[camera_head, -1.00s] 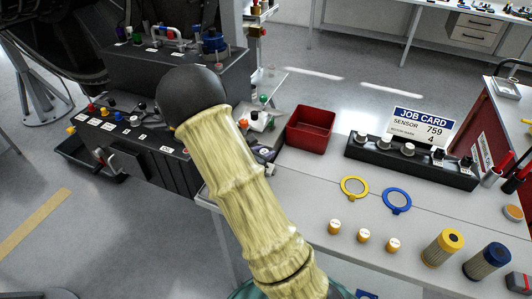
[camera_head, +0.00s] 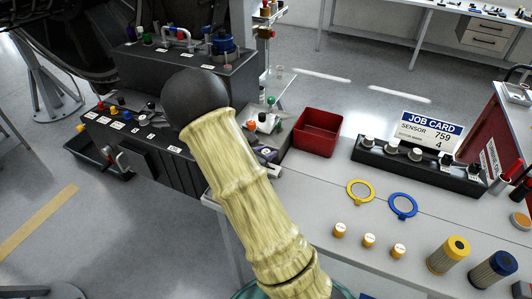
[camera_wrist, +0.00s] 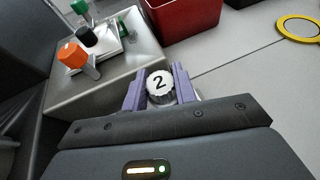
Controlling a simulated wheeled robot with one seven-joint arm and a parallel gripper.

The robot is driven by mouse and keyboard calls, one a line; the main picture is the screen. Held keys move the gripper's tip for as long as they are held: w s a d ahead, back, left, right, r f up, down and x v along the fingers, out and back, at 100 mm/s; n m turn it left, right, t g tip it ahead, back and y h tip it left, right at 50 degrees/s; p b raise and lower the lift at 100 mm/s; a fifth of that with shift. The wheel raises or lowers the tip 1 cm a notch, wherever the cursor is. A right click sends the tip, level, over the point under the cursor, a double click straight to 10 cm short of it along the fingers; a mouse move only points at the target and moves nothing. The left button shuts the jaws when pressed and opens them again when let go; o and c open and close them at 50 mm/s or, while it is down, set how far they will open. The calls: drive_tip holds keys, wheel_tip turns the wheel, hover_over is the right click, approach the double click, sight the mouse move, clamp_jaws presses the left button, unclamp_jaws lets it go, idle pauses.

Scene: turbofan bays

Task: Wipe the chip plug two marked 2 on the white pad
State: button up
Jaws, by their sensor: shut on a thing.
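Chip plug two (camera_wrist: 159,83), a white ribbed cap marked with a black 2, sits between the purple fingers of my gripper (camera_wrist: 160,90). The gripper is shut on it. The plug's lower part is hidden by the gripper. In the head view the gripper is mostly hidden behind my arm. A grey block (camera_wrist: 125,75) lies just left of and beyond the plug. On it is a small white plate (camera_wrist: 106,46) with orange, black and green plugs on or beside it. I cannot tell whether this plate is the white pad.
A red bin (camera_head: 317,132) stands on the bench beyond the gripper. A black rack of knobs (camera_head: 415,162), a job card (camera_head: 428,132), yellow (camera_head: 361,191) and blue rings (camera_head: 403,205), small capped plugs (camera_head: 369,240) and filters are to the right. A black console (camera_head: 150,140) is left.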

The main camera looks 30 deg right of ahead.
drive_tip(key=shift+d, duration=0.1)
drive_tip(key=shift+s+d+f+b, duration=0.1)
drive_tip(key=shift+s+d+b, duration=0.35)
drive_tip(key=shift+s+b, duration=0.25)
drive_tip(key=shift+s+d, duration=0.1)
drive_tip(key=shift+s+d+b, duration=0.45)
drive_tip(key=shift+s, duration=0.1)
drive_tip(key=shift+w+a, duration=0.6)
drive_tip(key=shift+w, duration=0.1)
idle(0.4)
